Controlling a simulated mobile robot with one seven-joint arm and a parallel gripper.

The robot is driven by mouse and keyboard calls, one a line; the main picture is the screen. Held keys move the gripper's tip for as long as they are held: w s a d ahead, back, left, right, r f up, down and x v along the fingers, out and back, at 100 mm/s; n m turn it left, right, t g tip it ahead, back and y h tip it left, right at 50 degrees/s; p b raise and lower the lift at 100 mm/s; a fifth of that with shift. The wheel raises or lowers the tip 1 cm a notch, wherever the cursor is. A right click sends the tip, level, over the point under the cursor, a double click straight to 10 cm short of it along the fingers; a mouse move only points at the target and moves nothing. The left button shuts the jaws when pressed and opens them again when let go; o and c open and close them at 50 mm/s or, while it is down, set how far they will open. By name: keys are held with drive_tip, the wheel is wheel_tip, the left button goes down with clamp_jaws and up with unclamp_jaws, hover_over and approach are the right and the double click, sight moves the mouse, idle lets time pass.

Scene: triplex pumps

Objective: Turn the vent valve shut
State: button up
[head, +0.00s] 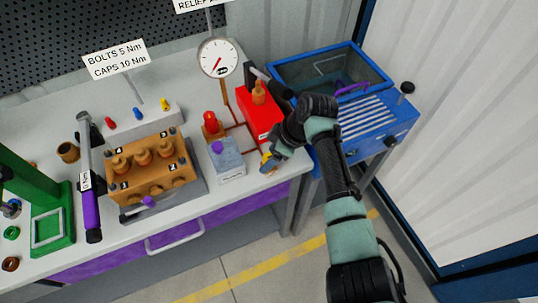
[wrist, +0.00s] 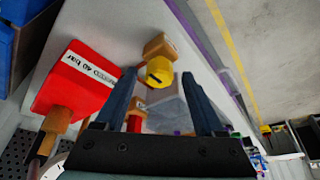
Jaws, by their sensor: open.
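The vent valve appears to be the small brass fitting (wrist: 160,46) with a yellow knob (wrist: 159,71) bearing a dark mark. In the wrist view the knob lies between the tips of my open gripper (wrist: 160,77), with a gap visible on both sides. I cannot tell whether the fingers are level with it or still above it. In the head view the yellow knob (head: 266,158) is at the bench's front right, partly covered by my gripper (head: 274,156). The knob's exact setting is hard to read.
A red box (head: 261,113) marked 40 bar stands behind the valve, with a dial gauge (head: 219,58) further back. A grey transparent block (head: 227,164) is to the left, then a brass pump block (head: 150,170). A blue parts washer (head: 375,115) stands right.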

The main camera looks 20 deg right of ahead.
drive_tip(key=shift+w+a+f, duration=0.15)
drive_tip(key=shift+w+f, duration=0.05)
drive_tip(key=shift+f, duration=0.45)
clamp_jaws()
